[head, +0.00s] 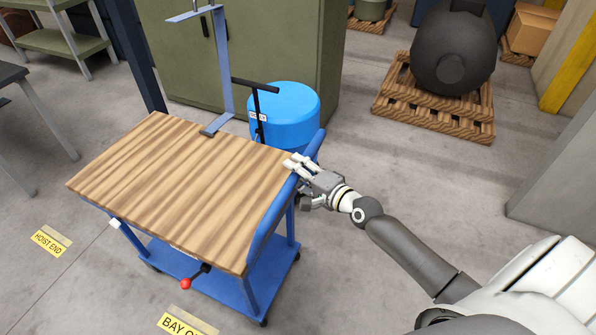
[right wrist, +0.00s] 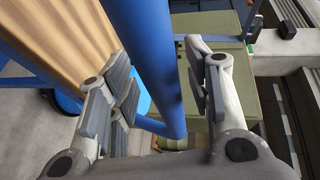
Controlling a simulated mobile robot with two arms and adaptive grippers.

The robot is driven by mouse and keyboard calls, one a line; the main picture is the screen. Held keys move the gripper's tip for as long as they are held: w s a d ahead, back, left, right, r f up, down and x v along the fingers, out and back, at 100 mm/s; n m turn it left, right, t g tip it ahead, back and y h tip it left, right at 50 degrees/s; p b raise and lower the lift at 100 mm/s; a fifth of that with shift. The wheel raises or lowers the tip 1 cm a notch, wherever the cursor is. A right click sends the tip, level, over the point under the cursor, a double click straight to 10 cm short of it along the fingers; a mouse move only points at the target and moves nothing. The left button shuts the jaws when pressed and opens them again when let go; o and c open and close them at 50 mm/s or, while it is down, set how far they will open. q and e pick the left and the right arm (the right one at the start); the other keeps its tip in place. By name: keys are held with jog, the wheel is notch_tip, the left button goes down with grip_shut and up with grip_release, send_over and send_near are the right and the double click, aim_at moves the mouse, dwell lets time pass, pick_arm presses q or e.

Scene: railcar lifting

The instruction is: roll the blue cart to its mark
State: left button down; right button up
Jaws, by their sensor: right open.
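The blue cart (head: 250,285) has a striped wooden top (head: 180,185) and a blue push bar (head: 272,222) along its right end. My right gripper (head: 294,165) is at the far part of that bar. In the right wrist view the blue bar (right wrist: 150,65) passes between the two open fingers of my right gripper (right wrist: 165,90); I cannot tell whether either finger touches it. Two yellow floor labels show: "HOIST END" (head: 47,242) left of the cart, and one starting "BAY" (head: 185,324), cut off at the bottom edge. My left gripper is out of view.
A blue post (head: 223,65) stands at the cart's far edge. A red knob (head: 186,283) is low at its near side. A blue drum (head: 290,108) and green cabinet (head: 295,45) are behind. A dark tank (head: 453,45) rests on a pallet (head: 430,112). Floor right of the cart is clear.

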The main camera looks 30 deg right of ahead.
jog(key=v, duration=1.2)
jog(key=shift+f, duration=0.1)
jog(key=s+d+f+n+g+h, duration=0.15)
jog(key=s+f, duration=0.25)
jog(key=f, duration=0.7)
jog(key=s+d+f+n+g+h, duration=0.1)
jog(key=s+f+n+g, duration=0.25)
jog(key=f, duration=0.85)
jog(key=s+d+f+n+g+h, duration=0.2)
jog(key=s+f, duration=0.3)
jog(key=f, duration=0.6)
jog(key=s+a+f+n+g, duration=0.3)
jog(key=s+a+f+n, duration=0.2)
jog(key=s+f, duration=0.4)
jog(key=s+a+f+n+g+b, duration=0.1)
jog(key=s+a+f+n+g, duration=0.3)
jog(key=s, duration=1.2)
jog(key=a+f, duration=0.3)
jog(key=f, duration=0.2)
jog(key=shift+s+n, duration=0.35)
jog(key=shift+n, duration=0.05)
jog(key=shift+f+y, duration=0.1)
jog(key=shift+y, duration=0.15)
